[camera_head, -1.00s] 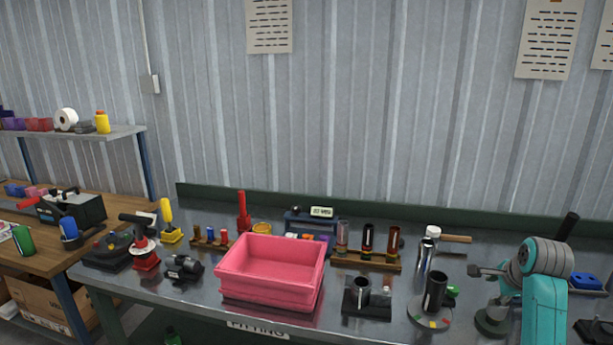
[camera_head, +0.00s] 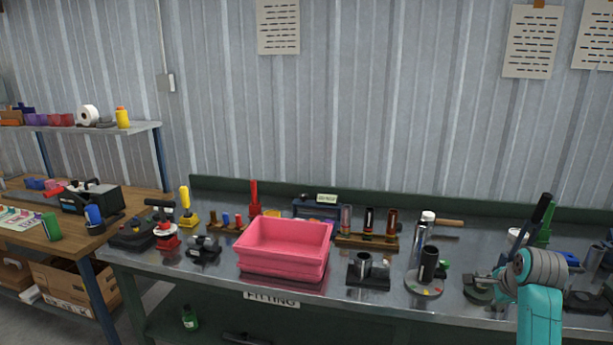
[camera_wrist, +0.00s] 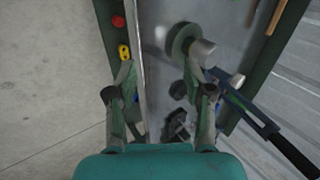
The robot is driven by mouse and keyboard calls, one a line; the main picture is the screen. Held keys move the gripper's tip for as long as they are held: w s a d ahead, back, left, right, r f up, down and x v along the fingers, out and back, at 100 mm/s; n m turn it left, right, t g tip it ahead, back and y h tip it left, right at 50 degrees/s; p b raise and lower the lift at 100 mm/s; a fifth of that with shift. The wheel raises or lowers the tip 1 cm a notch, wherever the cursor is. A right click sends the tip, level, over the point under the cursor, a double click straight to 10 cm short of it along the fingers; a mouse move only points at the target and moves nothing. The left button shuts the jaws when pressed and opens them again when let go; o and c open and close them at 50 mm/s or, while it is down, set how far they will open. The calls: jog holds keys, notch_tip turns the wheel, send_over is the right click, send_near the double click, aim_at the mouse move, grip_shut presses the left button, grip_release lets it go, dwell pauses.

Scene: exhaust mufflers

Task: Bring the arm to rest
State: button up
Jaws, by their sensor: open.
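My gripper (camera_wrist: 165,88) is open, with its two grey fingers spread apart at either side of the wrist view. Nothing is held between them. It is above the front edge of the metal bench (camera_wrist: 150,100), with bare floor to the left. In the head view my teal and grey arm (camera_head: 540,300) stands at the lower right, in front of the right end of the bench; the fingers cannot be made out clearly there.
Near my gripper in the wrist view are a round dark green base with a silver cylinder (camera_wrist: 184,42) and a black-handled blue tool (camera_wrist: 265,128). A pink bin (camera_head: 283,262) stands mid-bench. A wooden table (camera_head: 60,235) is at left. Floor (camera_wrist: 50,90) is clear.

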jog(key=s+a+f+n+t, duration=0.1)
jog(key=s+a+f+n, duration=0.1)
jog(key=s+a+f, duration=0.45)
jog(key=s+a+f+n+t, duration=0.1)
jog(key=s+a+f+n, duration=0.25)
jog(key=f, duration=0.55)
jog(key=s+a+f+n+t, duration=0.1)
jog(key=s+a+f, duration=0.3)
jog(key=a+f, duration=0.25)
jog(key=s+a+f+n+t, duration=0.15)
jog(key=s+a, duration=0.25)
jog(key=s, duration=0.4)
jog(key=s+a+f+n, duration=0.3)
jog(key=s+a, duration=0.1)
jog(key=s, duration=0.3)
jog(key=s+a+r+n+t, duration=0.1)
jog(key=s+a+r+n, duration=0.1)
jog(key=s+r, duration=0.3)
jog(key=s+a+r+n+t+y, duration=0.1)
jog(key=s+r+n, duration=0.3)
jog(key=s, duration=0.8)
jog(key=s+a+r+n+t+y, duration=0.1)
jog(key=s+a+r+n, duration=0.2)
jog(key=s+r, duration=0.4)
jog(key=shift+s+a+r+n, duration=0.4)
jog(key=shift+s, duration=0.6)
jog(key=shift+t, duration=0.25)
